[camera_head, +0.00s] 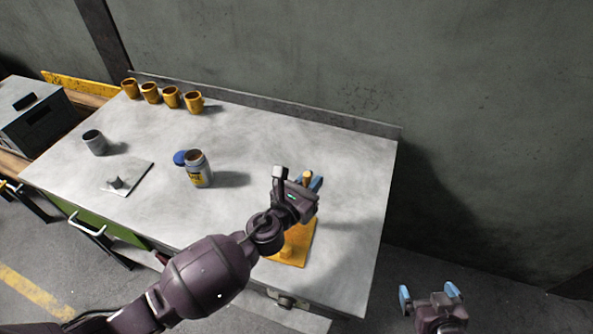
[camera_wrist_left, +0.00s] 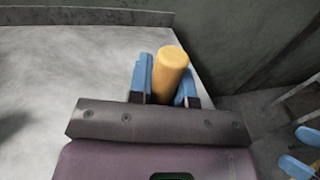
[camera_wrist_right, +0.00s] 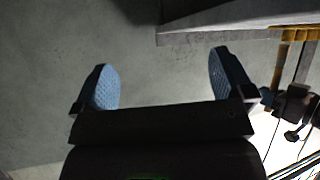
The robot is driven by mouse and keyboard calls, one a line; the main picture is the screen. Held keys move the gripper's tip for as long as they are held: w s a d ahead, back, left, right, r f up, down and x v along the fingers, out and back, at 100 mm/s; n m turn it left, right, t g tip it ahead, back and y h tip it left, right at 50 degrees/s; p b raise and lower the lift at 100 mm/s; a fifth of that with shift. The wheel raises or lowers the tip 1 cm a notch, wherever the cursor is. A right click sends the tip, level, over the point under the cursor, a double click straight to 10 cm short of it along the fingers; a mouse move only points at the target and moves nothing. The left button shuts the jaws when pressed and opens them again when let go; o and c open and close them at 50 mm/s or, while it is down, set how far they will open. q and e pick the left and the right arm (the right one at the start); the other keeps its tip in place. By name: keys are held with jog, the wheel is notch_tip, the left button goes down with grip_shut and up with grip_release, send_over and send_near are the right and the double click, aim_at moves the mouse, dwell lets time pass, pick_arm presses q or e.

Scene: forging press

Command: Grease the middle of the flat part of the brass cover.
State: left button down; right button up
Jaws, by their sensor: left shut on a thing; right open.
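The brass cover (camera_head: 303,246), a yellow plate with what looks like a raised part, lies near the table's front right edge, partly hidden by my left arm. My left gripper (camera_head: 307,184) is over its far side. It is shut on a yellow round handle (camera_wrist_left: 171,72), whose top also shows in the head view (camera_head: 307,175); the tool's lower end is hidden. I cannot tell whether it touches the cover. An open jar (camera_head: 198,172) with a yellow label and brown contents stands mid-table. My right gripper (camera_head: 432,297) is open and empty, off the table's right side.
A blue lid (camera_head: 180,157) is beside the jar. A grey plate with a knob (camera_head: 125,181) and a grey cup (camera_head: 94,142) are at the left. Several yellow cups (camera_head: 171,97) line the back left. The back right of the table (camera_head: 330,150) is clear, with a wall behind.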

pick_arm(q)
jog(key=shift+w+a, duration=0.15)
jog(key=shift+a, duration=0.05)
jog(key=shift+w+a+y, duration=0.1)
jog(key=shift+a+y, duration=0.05)
jog(key=shift+y, duration=0.15)
jog(key=shift+f+b, duration=0.3)
jog(key=shift+b, duration=0.1)
notch_tip(320, 180, down, 2)
jog(key=shift+b, duration=0.9)
jog(key=shift+f, duration=0.2)
jog(key=shift+f, duration=0.1)
